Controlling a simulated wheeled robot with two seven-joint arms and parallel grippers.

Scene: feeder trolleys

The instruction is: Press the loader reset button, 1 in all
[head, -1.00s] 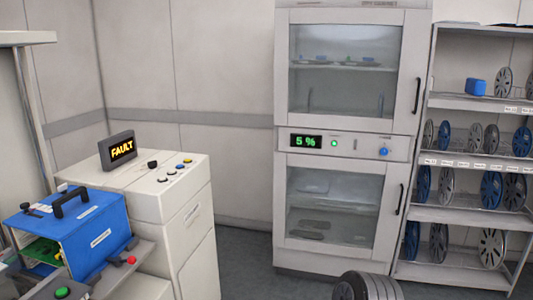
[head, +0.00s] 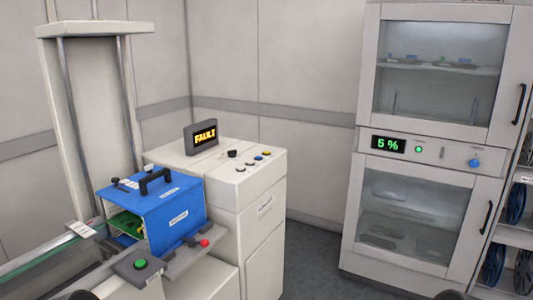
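The white loader cabinet (head: 262,190) stands left of centre. Several small buttons sit on the top panel: a yellow one (head: 267,153), a blue one (head: 258,158) and dark or pale ones (head: 241,169). A black knob (head: 232,153) stands beside them. A red button (head: 205,243) and a green button (head: 140,264) sit on lower ledges in front. Which one is the reset button cannot be read. Neither of my grippers shows clearly.
A blue magazine box (head: 172,218) with a black handle and green boards stands before the cabinet. A conveyor rail (head: 45,255) runs at lower left. A glass-door dry cabinet (head: 415,195) reading 5 % and reel shelves (head: 515,250) stand right. Grey floor (head: 310,265) between is clear.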

